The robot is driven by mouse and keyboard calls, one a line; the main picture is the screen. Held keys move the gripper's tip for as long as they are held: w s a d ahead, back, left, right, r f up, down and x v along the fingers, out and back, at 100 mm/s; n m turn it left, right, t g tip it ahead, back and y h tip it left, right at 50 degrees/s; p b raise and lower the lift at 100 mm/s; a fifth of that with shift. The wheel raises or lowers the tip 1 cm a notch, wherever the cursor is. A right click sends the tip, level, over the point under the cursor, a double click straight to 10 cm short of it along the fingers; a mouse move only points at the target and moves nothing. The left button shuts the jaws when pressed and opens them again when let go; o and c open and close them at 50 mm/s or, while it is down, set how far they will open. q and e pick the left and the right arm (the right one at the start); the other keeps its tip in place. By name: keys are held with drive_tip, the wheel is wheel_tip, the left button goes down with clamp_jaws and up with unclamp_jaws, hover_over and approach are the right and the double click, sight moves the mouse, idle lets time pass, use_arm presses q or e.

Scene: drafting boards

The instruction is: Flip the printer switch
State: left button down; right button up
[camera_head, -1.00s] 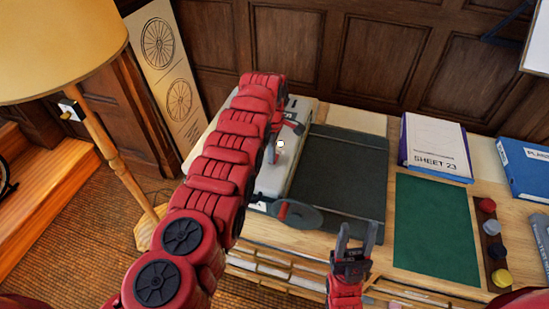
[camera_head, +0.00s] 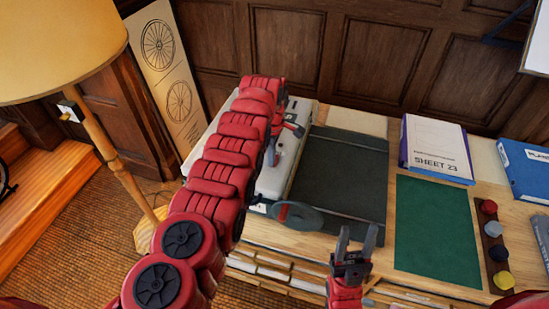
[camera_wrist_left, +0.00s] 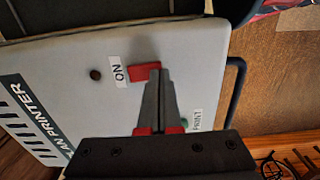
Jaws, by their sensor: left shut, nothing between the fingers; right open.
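The printer (camera_head: 273,184) is a pale grey box at the left of the desk, partly hidden behind my left arm. In the left wrist view its top (camera_wrist_left: 60,70) carries the name panel, a red switch (camera_wrist_left: 143,70) beside an upside-down "ON" label (camera_wrist_left: 117,72), and a dark round spot (camera_wrist_left: 95,75). My left gripper (camera_wrist_left: 155,68) is shut and empty, with its fingertips at the red switch and covering part of it. I cannot tell whether they touch. In the head view the left gripper (camera_head: 272,160) is over the printer. My right gripper (camera_head: 357,235) is open and empty near the desk's front edge.
A green button and "PRINT" label (camera_wrist_left: 196,119) are near the left fingers. A dark board (camera_head: 340,175) lies right of the printer, with a green mat (camera_head: 437,230), binder (camera_head: 435,148) and blue folder (camera_head: 525,170) further right. A lamp (camera_head: 60,45) stands left.

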use_arm(q)
wheel_tip(320, 180, up, 4)
drive_tip(key=p, duration=0.2)
drive_tip(key=shift+p, duration=0.3)
wheel_tip(320, 180, up, 2)
drive_tip(key=shift+r, duration=0.25)
drive_tip(key=shift+p, duration=0.35)
